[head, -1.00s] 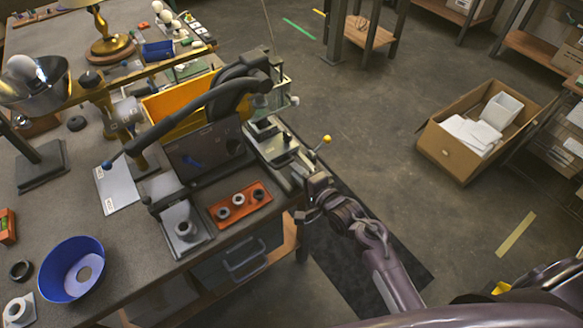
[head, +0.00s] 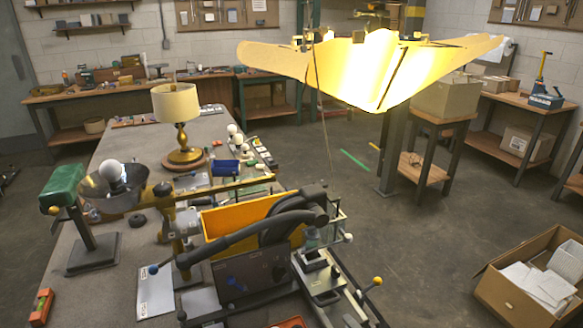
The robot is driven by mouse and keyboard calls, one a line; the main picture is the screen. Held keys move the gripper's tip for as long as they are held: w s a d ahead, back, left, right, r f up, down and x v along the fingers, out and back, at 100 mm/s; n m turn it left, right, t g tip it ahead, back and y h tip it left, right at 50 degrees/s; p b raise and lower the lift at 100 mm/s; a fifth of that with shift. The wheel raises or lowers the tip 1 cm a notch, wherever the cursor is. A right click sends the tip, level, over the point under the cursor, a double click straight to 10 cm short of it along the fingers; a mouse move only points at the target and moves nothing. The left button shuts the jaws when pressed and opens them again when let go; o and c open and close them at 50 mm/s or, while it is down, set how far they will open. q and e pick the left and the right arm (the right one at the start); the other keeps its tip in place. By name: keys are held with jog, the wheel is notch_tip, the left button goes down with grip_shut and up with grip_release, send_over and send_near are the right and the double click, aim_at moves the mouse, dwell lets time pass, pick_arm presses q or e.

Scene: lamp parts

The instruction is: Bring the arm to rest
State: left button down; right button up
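Neither of my grippers shows in the head view, and no link of my arms is clearly seen. A bench device with a thick black curved lever (head: 245,232) stands on the workbench (head: 130,245). A rail fixture (head: 325,283) with a yellow ball knob (head: 377,281) lies along the bench's right side. An orange-yellow bin (head: 240,214) sits behind the lever.
A brass lamp with a cream shade (head: 176,103) and a green-headed lamp (head: 62,186) stand on the bench. A bright overhead shade (head: 370,68) hangs above. An open carton (head: 515,290) lies on the floor at right.

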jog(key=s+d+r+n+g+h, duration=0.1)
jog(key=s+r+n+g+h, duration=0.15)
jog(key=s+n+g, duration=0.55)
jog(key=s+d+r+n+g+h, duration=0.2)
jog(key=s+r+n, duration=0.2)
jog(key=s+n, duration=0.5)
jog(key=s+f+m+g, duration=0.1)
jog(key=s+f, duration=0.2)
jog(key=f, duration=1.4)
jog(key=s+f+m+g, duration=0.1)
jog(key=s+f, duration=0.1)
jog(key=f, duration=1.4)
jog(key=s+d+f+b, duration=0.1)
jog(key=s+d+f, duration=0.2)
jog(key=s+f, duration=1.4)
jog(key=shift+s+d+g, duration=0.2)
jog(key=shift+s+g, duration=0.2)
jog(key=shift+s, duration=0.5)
